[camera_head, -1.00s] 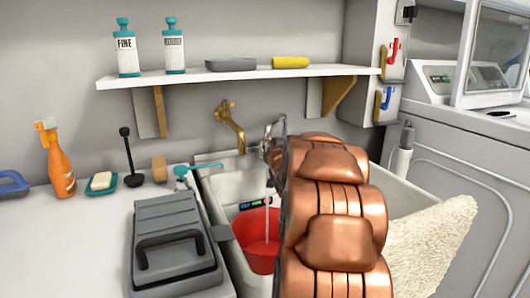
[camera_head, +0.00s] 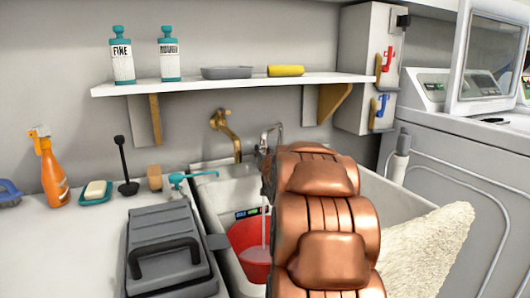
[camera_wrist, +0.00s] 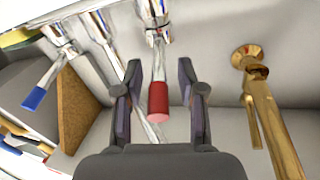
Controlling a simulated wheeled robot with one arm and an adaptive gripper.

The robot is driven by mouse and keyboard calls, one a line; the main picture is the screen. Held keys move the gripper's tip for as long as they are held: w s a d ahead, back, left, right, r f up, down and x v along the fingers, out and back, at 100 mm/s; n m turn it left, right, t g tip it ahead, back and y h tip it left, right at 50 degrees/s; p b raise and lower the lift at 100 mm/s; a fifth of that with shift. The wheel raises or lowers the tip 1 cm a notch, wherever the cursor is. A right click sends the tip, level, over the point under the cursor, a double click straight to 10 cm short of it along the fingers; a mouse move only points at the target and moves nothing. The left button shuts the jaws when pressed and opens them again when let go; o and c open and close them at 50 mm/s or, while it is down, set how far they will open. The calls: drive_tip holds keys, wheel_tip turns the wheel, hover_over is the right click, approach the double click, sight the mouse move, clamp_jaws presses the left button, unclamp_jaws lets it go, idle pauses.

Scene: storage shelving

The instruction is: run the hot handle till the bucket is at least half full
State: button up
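The hot handle (camera_wrist: 158,98), a chrome lever with a red tip, hangs between the two fingers of my gripper (camera_wrist: 160,75) in the wrist view. The gripper is open, with a visible gap on each side of the red tip. The cold handle (camera_wrist: 40,90) with its blue tip is to the left there. In the head view, the red bucket (camera_head: 254,262) stands in the sink (camera_head: 222,202), partly hidden by my copper arm. A thin water stream (camera_head: 264,225) falls from the chrome tap (camera_head: 272,130) into it. The water level is hard to tell.
A brass tap (camera_head: 225,130) is on the wall left of the chrome one; it is also close on the right in the wrist view (camera_wrist: 262,110). A grey case (camera_head: 165,250) lies on the left counter. A shelf (camera_head: 220,85) with bottles spans above.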

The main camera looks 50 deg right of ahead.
drive_tip(key=v, duration=1.2)
idle(1.6)
